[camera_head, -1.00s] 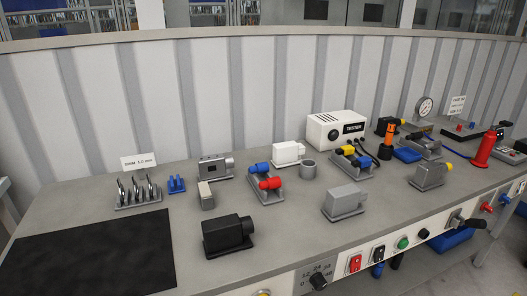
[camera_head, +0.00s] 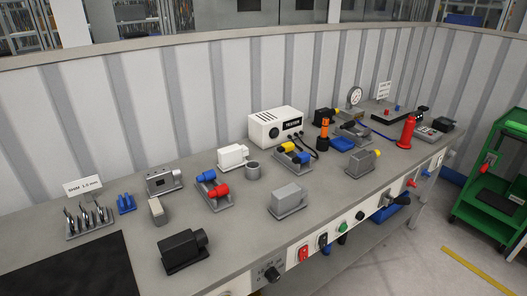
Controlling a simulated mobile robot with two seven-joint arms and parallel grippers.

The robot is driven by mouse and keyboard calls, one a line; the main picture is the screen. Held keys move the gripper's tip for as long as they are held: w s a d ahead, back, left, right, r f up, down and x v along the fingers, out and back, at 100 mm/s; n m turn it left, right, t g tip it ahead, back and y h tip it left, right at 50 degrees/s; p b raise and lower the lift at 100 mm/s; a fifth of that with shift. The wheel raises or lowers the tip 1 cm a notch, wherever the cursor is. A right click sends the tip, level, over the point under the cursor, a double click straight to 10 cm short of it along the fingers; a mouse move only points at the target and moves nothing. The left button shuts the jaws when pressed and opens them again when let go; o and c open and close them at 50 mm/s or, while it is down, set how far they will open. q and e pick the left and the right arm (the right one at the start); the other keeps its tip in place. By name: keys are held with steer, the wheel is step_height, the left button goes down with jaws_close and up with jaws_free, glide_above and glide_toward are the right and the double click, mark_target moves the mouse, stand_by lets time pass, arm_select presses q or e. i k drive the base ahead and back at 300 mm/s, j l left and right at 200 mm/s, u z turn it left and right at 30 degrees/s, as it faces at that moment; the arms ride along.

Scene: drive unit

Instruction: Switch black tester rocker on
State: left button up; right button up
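The black rocker (camera_head: 323,240) sits on the bench's front panel, between a red rocker (camera_head: 303,253) on its left and a green button (camera_head: 342,227) on its right. It is small in the picture, and I cannot tell which way it is tipped. The white tester box (camera_head: 275,125), labelled TESTER, stands at the back of the bench with dark leads at its right side. Neither of my grippers is in view.
The grey bench (camera_head: 130,215) carries several motor-like units, a black mat (camera_head: 75,275) and a red bottle-shaped object (camera_head: 406,132). A green cart (camera_head: 490,190) stands right; floor between is clear.

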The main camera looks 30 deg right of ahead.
mark_target(323, 243)
steer(key=z, duration=0.8)
steer(key=j+z, duration=0.1)
steer(key=z, duration=0.25)
steer(key=j+z, duration=0.15)
steer(key=z, duration=0.2)
steer(key=j+z, duration=0.1)
steer(key=z, duration=0.25)
steer(key=k+j, duration=0.2)
steer(key=j, duration=0.25)
